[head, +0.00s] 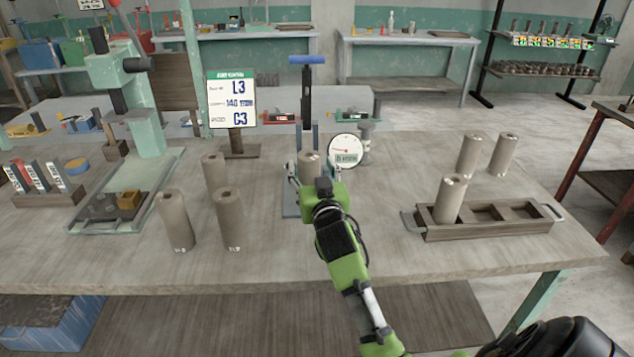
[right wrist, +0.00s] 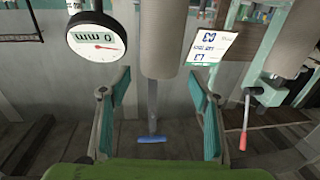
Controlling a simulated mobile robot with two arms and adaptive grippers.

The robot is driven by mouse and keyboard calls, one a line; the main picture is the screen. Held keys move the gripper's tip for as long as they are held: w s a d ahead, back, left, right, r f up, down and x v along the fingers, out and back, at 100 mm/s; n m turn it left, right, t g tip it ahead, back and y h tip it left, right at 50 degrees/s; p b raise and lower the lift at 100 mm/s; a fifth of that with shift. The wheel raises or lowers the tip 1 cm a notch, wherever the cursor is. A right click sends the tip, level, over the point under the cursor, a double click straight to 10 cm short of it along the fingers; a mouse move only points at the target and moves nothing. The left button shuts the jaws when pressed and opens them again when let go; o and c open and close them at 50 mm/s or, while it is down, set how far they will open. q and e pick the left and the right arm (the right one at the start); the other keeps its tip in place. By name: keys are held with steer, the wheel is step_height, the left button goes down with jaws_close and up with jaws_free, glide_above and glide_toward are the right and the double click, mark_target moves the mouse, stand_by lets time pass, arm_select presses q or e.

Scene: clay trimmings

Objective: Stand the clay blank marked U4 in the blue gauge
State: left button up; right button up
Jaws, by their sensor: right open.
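The gauge (head: 290,208) has a grey-blue base, a tall post with a blue handle (head: 306,60), and a round white dial (head: 346,148). A grey-brown clay blank (head: 310,160) stands upright in it. The blank also shows in the right wrist view (right wrist: 163,40), along with the dial (right wrist: 97,32). No mark on it is readable, so I cannot tell whether it is U4. My right gripper (head: 320,182) is in front of the blank; in the right wrist view its open fingers (right wrist: 160,85) are apart, with the blank between or just beyond their tips. My left gripper is out of view.
Three clay blanks stand left of the gauge, one of them here (head: 229,220). A wooden tray (head: 480,232) at right has a blank (head: 450,200) in its left compartment; two compartments are empty. Two blanks stand behind it. A sign (head: 232,100) and green press (head: 145,120) stand left.

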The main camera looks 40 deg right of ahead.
steer(key=v, duration=0.7)
steer(key=shift+s, duration=0.15)
stand_by(0.3)
